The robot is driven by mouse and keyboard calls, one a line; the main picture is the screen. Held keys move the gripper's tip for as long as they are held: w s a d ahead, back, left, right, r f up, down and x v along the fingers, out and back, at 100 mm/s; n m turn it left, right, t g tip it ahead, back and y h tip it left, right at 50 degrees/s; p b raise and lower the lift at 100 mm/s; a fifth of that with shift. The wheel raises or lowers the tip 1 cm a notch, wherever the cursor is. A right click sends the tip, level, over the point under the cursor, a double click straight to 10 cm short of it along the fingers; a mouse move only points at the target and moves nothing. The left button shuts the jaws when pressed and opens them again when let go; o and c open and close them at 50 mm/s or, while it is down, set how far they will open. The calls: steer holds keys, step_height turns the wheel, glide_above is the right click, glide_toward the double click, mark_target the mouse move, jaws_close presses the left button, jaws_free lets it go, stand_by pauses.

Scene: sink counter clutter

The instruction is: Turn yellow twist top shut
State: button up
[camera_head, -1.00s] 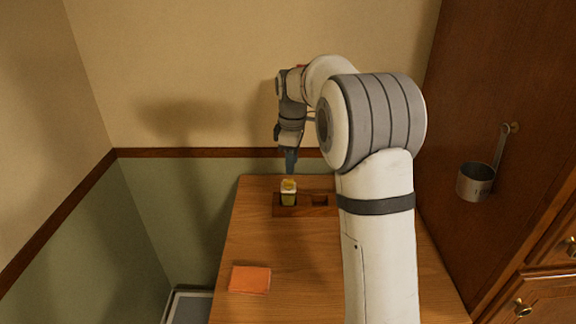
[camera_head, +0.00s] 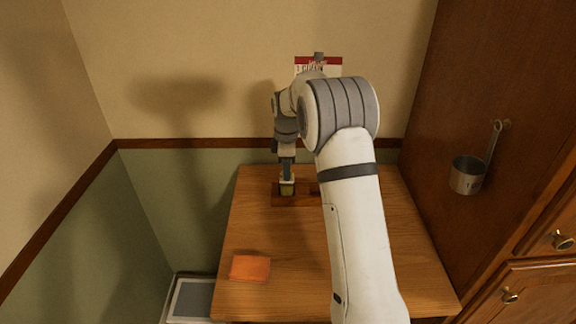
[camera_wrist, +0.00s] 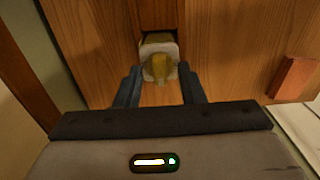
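The yellow twist top (camera_wrist: 158,67) sits on a squarish pale-topped bottle (camera_wrist: 148,42), which stands upright in a wooden rack (camera_head: 277,200). In the wrist view the top's raised ridge points roughly toward my gripper. My gripper (camera_wrist: 160,88) is open, with one blue-grey finger on each side of the twist top. I cannot tell whether either finger touches it. In the head view my gripper (camera_head: 287,180) is directly over the bottle and hides most of the yellow top.
An orange cloth or sponge (camera_head: 250,267) lies on the front left of the wooden counter (camera_head: 290,235). A metal cup (camera_head: 467,175) hangs on the wooden cabinet at right. A red and white sign is on the back wall. The counter's left edge drops to the floor.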

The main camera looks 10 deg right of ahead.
jaws_close()
steer(key=shift+d, duration=0.15)
stand_by(0.4)
